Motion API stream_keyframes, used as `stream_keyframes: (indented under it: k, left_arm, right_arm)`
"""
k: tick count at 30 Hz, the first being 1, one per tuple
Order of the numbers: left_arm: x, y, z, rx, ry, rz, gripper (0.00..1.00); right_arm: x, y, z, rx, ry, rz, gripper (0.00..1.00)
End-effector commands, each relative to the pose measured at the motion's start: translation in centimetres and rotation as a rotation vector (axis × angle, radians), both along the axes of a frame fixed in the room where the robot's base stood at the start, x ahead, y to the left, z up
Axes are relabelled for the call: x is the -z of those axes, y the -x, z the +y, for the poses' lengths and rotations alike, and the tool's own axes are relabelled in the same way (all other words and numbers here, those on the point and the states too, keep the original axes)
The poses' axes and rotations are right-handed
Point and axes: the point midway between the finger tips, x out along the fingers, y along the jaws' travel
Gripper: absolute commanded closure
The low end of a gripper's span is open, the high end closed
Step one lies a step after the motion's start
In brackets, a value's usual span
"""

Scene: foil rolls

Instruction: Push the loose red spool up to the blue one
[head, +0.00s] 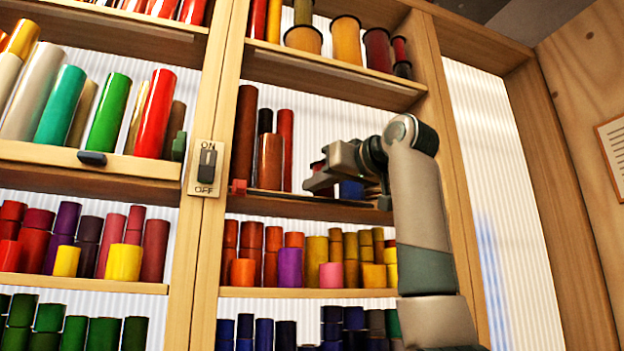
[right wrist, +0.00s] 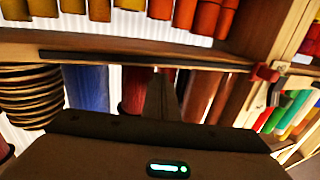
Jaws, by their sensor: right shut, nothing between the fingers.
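The red spool (right wrist: 134,92) stands on the middle shelf in the right wrist view. The blue spool (right wrist: 87,88) stands to its left there, with a narrow pale gap between them. My right gripper (right wrist: 165,84) is shut and empty on the red spool's other side; whether it touches the red spool I cannot tell. In the head view, my right gripper (head: 312,181) reaches over the shelf from the right and hides most of both spools. A bit of the blue spool (head: 351,190) shows below it. My left gripper is not in view.
Brown, red and copper rolls (head: 271,162) stand left of my right gripper in the head view. A stack of brown rings (right wrist: 30,95) is beside the blue spool in the right wrist view. A red clip (head: 239,187) sits on the shelf's front edge.

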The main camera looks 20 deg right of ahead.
Motion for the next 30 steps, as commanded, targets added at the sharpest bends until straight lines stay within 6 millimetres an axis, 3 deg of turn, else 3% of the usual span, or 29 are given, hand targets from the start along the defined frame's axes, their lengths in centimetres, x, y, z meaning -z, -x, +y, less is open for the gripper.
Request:
stream_keyframes:
  k: [19,30]
  left_arm:
    - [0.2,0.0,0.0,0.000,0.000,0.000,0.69]
    - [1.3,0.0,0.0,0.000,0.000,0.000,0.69]
  right_arm:
    - [0.0,0.1,0.3,0.000,0.000,-0.001,1.00]
    - [0.1,1.7,0.3,0.000,0.001,-0.001,1.00]
